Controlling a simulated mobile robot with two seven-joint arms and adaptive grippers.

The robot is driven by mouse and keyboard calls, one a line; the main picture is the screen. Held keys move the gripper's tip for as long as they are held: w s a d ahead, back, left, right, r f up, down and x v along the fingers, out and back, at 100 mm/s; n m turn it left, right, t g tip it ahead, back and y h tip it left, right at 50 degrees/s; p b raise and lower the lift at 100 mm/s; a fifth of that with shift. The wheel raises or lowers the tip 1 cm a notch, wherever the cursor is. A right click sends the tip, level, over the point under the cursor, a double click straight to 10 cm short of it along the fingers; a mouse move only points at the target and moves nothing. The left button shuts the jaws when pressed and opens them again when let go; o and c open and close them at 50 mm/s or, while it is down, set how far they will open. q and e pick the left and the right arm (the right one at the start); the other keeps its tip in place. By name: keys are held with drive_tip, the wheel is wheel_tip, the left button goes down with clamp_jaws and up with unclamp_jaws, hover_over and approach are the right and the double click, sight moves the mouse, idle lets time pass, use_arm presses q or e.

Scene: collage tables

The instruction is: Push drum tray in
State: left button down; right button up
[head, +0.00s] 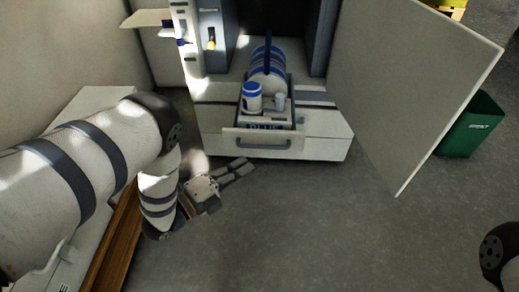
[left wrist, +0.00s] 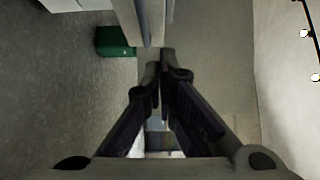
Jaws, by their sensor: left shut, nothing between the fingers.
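The drum tray (head: 228,138) is a white drawer with a grey bar handle, standing out from the front of a white machine (head: 330,122). A white drum with blue bands (head: 267,80) lies in it towards the back. A white jar with blue bands (head: 252,98) and a small pale cup (head: 280,101) stand near the front. My left gripper (head: 246,166) is shut and empty, low in front of the tray's front panel, apart from the handle in the picture. Its closed fingers (left wrist: 165,65) fill the middle of the left wrist view. My right gripper is out of view.
A large white door panel (head: 410,75) stands open to the right of the machine. A green bin (head: 470,125) is beyond it and also shows in the left wrist view (left wrist: 114,42). The grey floor in front of the tray is clear.

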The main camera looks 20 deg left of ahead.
use_arm(q)
drive_tip(key=shift+w+d+b, duration=0.25)
drive_tip(key=shift+w+d, duration=0.05)
drive_tip(key=shift+w, duration=1.2)
drive_tip(key=shift+w+d+b, duration=0.25)
drive_tip(key=shift+w+d, duration=0.1)
drive_tip(key=shift+w, duration=1.2)
drive_tip(key=shift+w+d+b, duration=0.25)
drive_tip(key=shift+w+d, duration=0.05)
drive_tip(key=shift+w, duration=1.2)
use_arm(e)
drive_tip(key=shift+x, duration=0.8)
